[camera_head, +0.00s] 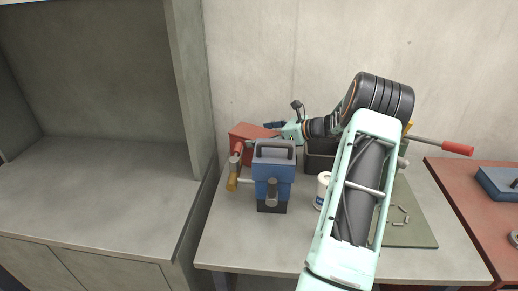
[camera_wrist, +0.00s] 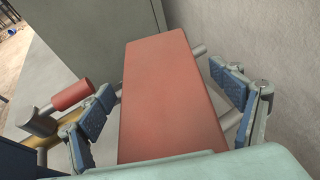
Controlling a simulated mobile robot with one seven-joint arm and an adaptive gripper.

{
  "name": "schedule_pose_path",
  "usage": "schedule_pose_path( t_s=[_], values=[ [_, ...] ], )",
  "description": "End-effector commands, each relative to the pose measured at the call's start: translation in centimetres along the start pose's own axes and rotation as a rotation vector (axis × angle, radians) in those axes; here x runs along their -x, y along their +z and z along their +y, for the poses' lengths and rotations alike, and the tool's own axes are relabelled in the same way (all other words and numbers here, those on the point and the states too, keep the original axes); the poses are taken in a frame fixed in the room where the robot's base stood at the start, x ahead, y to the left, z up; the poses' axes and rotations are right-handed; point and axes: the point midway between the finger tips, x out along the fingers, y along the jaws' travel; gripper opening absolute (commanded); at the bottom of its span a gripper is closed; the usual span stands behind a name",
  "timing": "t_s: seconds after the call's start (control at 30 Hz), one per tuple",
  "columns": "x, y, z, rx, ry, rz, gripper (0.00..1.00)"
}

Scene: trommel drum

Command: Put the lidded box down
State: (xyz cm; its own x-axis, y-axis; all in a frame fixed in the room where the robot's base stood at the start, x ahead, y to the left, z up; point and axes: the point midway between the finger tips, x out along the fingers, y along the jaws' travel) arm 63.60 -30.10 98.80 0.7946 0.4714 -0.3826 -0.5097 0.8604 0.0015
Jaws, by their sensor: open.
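The lidded box appears to be the red box (camera_head: 243,132) at the back left of the table, partly hidden behind a blue device. In the wrist view its flat red top (camera_wrist: 170,110) fills the middle of the picture. My gripper (camera_wrist: 162,80) is open above the box, with one blue-padded finger on each side of it. Gaps show between the pads and the box's sides. In the head view my gripper (camera_head: 276,126) is small and reaches in from the right. The box's underside is hidden.
The blue device (camera_head: 272,180) stands in front of the box, with a red-handled part (camera_head: 237,155) beside it. A white can (camera_head: 323,190) and a dark bin (camera_head: 319,160) are to the right. A grey cabinet (camera_head: 185,90) stands left; the wall is close behind.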

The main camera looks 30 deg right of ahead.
Motion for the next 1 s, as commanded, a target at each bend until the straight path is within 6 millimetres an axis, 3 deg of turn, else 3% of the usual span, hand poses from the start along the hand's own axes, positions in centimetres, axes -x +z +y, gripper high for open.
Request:
schedule_pose_path(
  t_s=[0.23,0.9,1.0],
  values=[
    [-0.32,-0.03,-0.06,0.001,-0.002,0.001,0.84],
    [-0.28,-0.03,-0.05,0.001,-0.002,0.001,0.11],
    [-0.26,0.16,-0.08,0.002,-0.002,-0.002,0.07]
  ],
)
